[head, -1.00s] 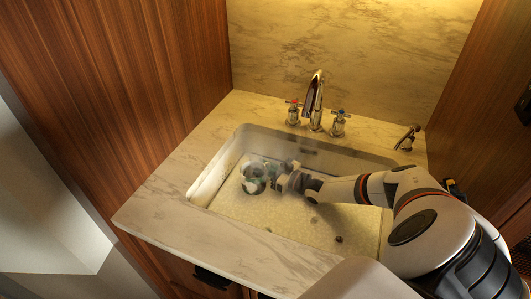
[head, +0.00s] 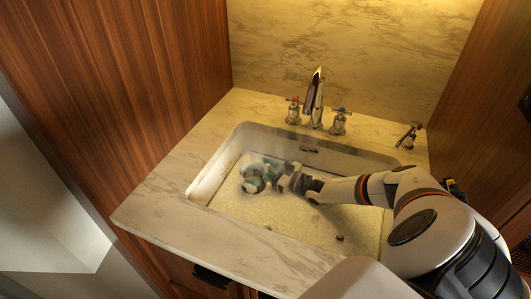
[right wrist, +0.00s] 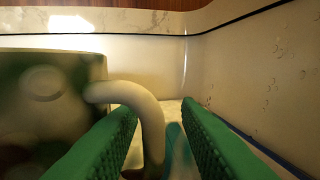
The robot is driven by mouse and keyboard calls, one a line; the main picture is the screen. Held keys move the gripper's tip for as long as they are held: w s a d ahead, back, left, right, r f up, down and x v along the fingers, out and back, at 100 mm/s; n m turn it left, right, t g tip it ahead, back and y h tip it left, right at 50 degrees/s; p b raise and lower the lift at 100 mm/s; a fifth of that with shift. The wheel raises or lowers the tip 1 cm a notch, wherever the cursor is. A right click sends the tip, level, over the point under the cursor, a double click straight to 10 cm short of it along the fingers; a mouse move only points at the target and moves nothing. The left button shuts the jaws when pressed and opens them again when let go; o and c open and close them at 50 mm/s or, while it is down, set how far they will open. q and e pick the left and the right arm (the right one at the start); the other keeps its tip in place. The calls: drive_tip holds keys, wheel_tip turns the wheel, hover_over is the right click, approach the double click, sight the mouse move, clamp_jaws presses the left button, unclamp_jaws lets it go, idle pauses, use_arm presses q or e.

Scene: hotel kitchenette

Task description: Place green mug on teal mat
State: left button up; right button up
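The green mug (head: 254,176) stands in the sink, small and hazy in the head view. In the right wrist view the mug (right wrist: 45,100) is large and blurred at the left, with its pale handle (right wrist: 152,110) curving toward the fingers. My right gripper (head: 278,168) is down in the sink beside the mug. In the wrist view its green ridged fingers (right wrist: 160,103) are apart, with the handle in the gap and space to the right finger. A teal patch shows behind the handle; I cannot tell what it is. No teal mat is clearly seen. My left gripper is out of view.
The sink (head: 290,225) has raised walls around the mug and gripper. A faucet (head: 314,100) with two handles stands behind it. The marble counter (head: 190,235) is bare at the left and front. Wood panels (head: 150,80) close both sides.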

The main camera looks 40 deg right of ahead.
drive_tip(key=p+v, duration=0.2)
drive_tip(key=v, duration=0.4)
drive_tip(key=shift+s+d, duration=0.1)
drive_tip(key=shift+s, duration=0.45)
